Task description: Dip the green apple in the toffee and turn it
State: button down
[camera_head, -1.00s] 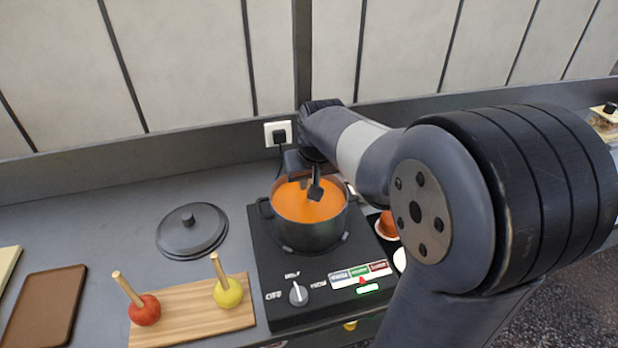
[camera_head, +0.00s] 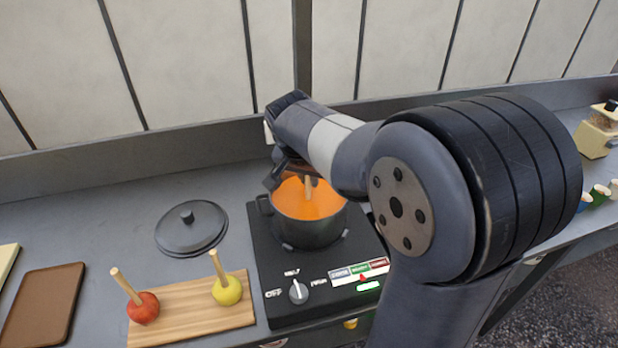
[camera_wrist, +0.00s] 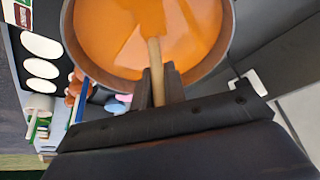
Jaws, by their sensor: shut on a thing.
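The pot (camera_head: 304,232) of orange toffee (camera_head: 318,203) stands on the black hob (camera_head: 275,303). My gripper (camera_wrist: 158,86) is shut on a pale wooden stick (camera_wrist: 166,84), just above the pot's near rim in the wrist view. The stick slants down into the toffee and also shows in the head view (camera_head: 308,187). No green skin shows; the apple at its lower end is under or coated with toffee, and I cannot tell its outline clearly. In the head view my fingertips are mostly hidden at the pot's back left.
A red apple (camera_head: 145,309) and a yellow apple (camera_head: 228,291), both on sticks, sit on a wooden board (camera_head: 190,320). A black lid (camera_head: 191,230) lies left of the hob. A brown tray (camera_head: 42,305) is at far left. Small cups (camera_head: 598,194) stand at right.

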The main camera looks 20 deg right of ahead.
jog(key=m+h, duration=0.1)
jog(key=m, duration=0.2)
jog(key=shift+m+g, duration=0.3)
jog(key=shift+g, duration=0.1)
jog(key=m+g, duration=0.1)
jog(key=m, duration=0.3)
jog(key=shift+m+g+h, duration=0.3)
jog(key=shift+g+h, duration=0.1)
jog(key=n+t, duration=0.1)
jog(key=n, duration=0.1)
jog(key=n+b, duration=0.1)
jog(key=n, duration=0.2)
jog(key=shift+t+y, duration=0.4)
jog(key=n+t, duration=0.1)
jog(key=n, duration=0.2)
jog(key=shift+r+y, duration=0.1)
jog(key=shift+y, duration=0.3)
jog(key=shift+n+t+y, duration=0.3)
jog(key=shift+n+y, duration=0.3)
jog(key=shift+n, duration=1.1)
jog(key=shift+r+p, duration=3.6)
jog(key=shift+r, duration=0.6)
